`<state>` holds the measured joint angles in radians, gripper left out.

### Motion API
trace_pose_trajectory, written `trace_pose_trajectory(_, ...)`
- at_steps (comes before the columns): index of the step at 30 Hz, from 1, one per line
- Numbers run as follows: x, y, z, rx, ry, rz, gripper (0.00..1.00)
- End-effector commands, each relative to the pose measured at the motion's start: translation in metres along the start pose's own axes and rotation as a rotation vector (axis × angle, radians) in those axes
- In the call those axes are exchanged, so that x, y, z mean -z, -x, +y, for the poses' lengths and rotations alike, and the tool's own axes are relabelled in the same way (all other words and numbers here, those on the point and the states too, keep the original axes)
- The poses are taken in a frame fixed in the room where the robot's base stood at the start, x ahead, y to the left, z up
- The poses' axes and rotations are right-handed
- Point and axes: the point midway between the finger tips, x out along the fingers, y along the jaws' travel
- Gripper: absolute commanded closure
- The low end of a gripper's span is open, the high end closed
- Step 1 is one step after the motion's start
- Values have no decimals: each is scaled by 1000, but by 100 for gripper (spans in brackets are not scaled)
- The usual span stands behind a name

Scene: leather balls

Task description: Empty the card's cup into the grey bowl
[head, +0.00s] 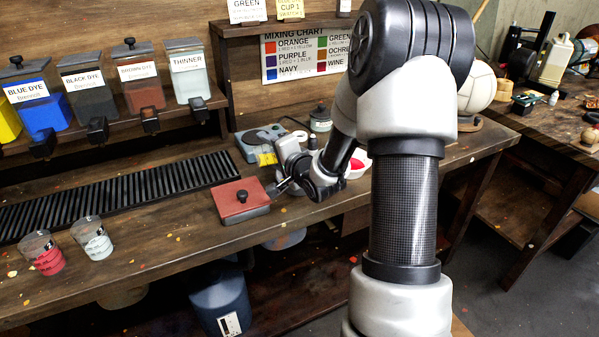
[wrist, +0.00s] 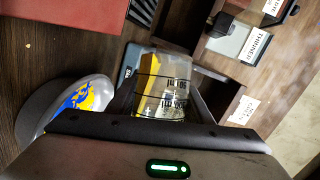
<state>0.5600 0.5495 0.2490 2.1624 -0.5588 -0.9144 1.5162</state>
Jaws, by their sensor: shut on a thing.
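My gripper (wrist: 160,100) is shut on a clear cup (wrist: 168,100) with black markings, held between its two dark fingers. Yellow shows in or through the cup; I cannot tell which. The grey bowl (wrist: 36,105) is beside the gripper at the left of the wrist view, with blue and yellow in it. The cup is apart from the bowl's rim in the picture. In the head view my wrist largely hides the bowl and cup. The cards (head: 289,8) stand on the upper shelf, partly cut off.
A grey device (head: 262,140) stands behind the gripper. Two cups, red (head: 45,258) and whitish (head: 95,242), stand at the front left. Dye containers (head: 85,95) line the shelf.

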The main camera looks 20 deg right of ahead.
Motion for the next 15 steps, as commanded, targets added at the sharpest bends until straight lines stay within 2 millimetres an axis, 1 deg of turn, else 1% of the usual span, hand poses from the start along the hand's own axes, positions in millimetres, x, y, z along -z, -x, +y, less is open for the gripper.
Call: trace_pose_trajectory(15,5,2,-1,15,-37,-5,78)
